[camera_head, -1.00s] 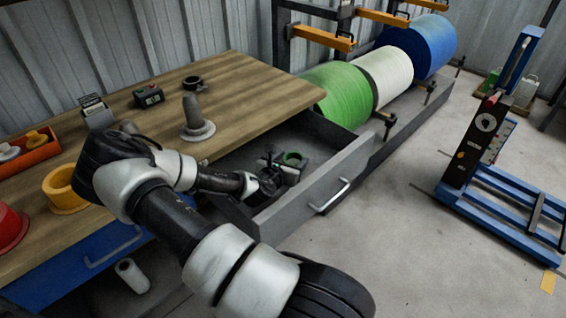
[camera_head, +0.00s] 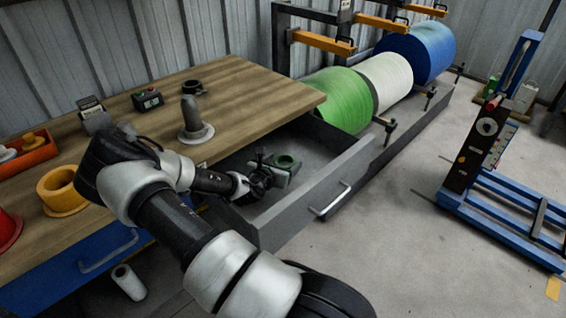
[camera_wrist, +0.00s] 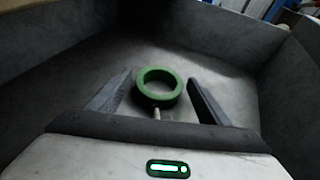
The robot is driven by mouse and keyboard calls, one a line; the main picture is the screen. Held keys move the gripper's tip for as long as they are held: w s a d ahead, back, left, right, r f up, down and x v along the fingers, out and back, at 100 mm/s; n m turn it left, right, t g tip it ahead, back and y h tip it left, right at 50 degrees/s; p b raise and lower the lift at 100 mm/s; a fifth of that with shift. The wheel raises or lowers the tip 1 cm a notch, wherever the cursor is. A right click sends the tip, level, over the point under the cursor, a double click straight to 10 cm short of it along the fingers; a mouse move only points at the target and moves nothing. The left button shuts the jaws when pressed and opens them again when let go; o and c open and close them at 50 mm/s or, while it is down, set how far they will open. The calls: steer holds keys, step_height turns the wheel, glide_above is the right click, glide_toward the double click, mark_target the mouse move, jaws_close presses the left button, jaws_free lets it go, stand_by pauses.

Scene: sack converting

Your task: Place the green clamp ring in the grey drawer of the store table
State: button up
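The green clamp ring (camera_head: 286,161) is inside the open grey drawer (camera_head: 318,188) in the head view. In the wrist view the ring (camera_wrist: 160,87) sits between the two fingers of my gripper (camera_wrist: 160,92), with a small pale lug pointing toward the wrist. The store table (camera_head: 240,95) has a wooden top beside the drawer.
A grey cone (camera_head: 191,118), a yellow flanged ring (camera_head: 62,192) and a black ring (camera_head: 193,86) stand on the table. Green, white and blue rolls (camera_head: 385,78) lie behind the drawer. A blue lift (camera_head: 490,160) stands at right. The drawer floor around the ring looks clear.

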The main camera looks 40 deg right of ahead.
steer(key=shift+o, duration=0.3)
steer(key=shift+s+a+r, duration=0.1)
steer(key=shift+a+r, duration=0.05)
steer(key=shift+r, duration=0.05)
steer(key=p+v, duration=0.3)
steer(key=v, duration=0.8)
steer(key=shift+s+a+r, duration=0.15)
steer(key=shift+a+r, duration=0.05)
